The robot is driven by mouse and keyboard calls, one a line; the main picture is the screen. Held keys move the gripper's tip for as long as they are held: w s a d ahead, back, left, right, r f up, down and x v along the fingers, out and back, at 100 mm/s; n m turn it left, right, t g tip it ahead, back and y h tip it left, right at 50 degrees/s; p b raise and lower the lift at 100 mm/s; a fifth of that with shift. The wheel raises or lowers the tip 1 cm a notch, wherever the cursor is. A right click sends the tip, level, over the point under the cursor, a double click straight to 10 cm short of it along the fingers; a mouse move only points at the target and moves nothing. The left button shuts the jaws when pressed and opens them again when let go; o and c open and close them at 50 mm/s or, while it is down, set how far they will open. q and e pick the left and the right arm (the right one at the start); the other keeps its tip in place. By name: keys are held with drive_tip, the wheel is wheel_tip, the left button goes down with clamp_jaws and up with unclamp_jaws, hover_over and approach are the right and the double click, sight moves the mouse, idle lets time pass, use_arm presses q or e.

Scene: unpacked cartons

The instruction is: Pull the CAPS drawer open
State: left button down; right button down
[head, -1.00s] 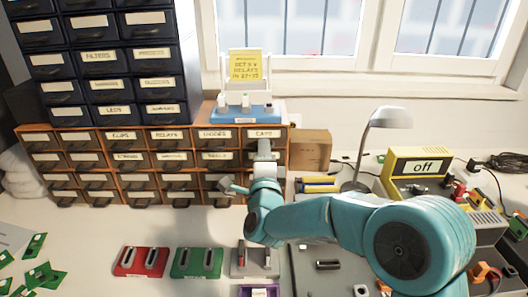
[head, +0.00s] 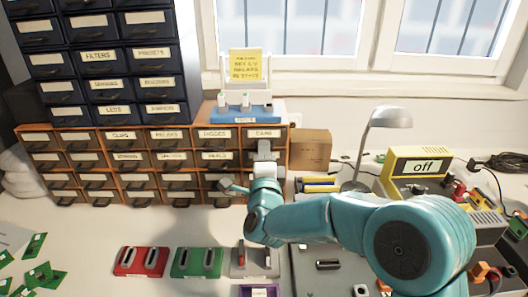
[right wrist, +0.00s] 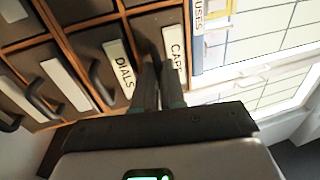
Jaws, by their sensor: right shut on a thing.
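The CAPS drawer (head: 264,134) is in the top row at the right end of the low brown cabinet (head: 117,197). Its front looks flush with its neighbours, so it appears closed. In the right wrist view its label (right wrist: 174,50) is partly covered by a finger. My right gripper (head: 264,150) is at the front of this drawer, just below the label. In the right wrist view the gripper (right wrist: 160,85) is shut on the drawer's handle, which the fingers mostly hide. My left gripper is not in view.
A blue stand (head: 245,115) with a yellow note sits on the cabinet. A cardboard box (head: 311,149) is to its right. Red (head: 141,261) and green (head: 196,262) holders lie on the table in front, with clear table between.

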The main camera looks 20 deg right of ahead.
idle(0.6)
drive_tip(key=r+b+v, duration=0.2)
drive_tip(key=b+v, duration=0.6)
drive_tip(key=v, duration=0.3)
drive_tip(key=shift+s, duration=0.15)
drive_tip(key=shift+r, duration=0.1)
drive_tip(key=c, duration=1.2)
unclamp_jaws()
drive_tip(key=v, duration=1.2)
